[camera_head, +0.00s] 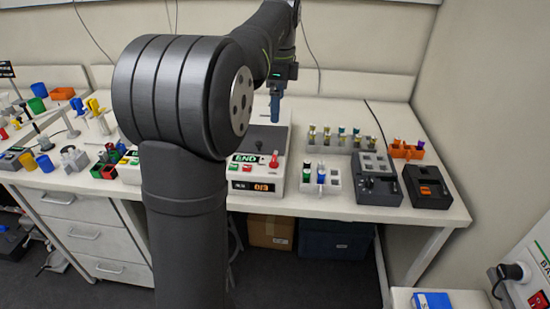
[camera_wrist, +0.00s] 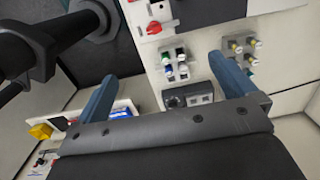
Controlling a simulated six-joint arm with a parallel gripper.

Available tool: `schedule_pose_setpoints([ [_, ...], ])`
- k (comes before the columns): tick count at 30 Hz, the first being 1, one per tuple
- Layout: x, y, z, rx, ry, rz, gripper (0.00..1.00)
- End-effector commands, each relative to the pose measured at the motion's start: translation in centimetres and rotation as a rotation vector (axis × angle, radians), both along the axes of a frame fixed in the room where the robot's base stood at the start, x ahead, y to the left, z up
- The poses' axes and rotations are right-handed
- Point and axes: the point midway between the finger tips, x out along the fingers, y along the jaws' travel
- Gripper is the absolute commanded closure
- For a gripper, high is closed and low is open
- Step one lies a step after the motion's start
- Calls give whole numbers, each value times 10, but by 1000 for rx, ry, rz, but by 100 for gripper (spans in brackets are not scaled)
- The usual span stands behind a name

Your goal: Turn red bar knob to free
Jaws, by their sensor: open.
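The red bar knob (camera_head: 274,160) is on the front panel of the white shaker unit (camera_head: 283,185), at the right of the green END display (camera_head: 245,158). In the wrist view the red knob (camera_wrist: 154,27) shows near the top middle, beyond my fingertips. My gripper (camera_head: 276,106) hangs over the back of the shaker, above and behind the knob. Its two blue fingers are spread in the wrist view (camera_wrist: 162,67), with nothing between them. It does not touch the knob. The knob's exact angle is too small to tell.
At the right stand a white rack with vials (camera_head: 321,178), a dark grey device (camera_head: 376,186) and a black box with orange (camera_head: 428,187). A longer vial rack (camera_head: 341,140) and an orange holder (camera_head: 406,150) are behind. My arm hides part of the bench left of the shaker.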

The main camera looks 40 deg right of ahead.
Motion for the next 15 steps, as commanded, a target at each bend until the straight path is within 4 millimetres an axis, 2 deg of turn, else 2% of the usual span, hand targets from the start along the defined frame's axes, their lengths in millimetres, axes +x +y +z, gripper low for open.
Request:
schedule_pose_setpoints([
  [3, 0, 0, 7, 0, 0, 0, 0],
  [11, -1, 0, 8, 1, 1, 0, 0],
  [15, -1, 0, 8, 1, 1, 0, 28],
])
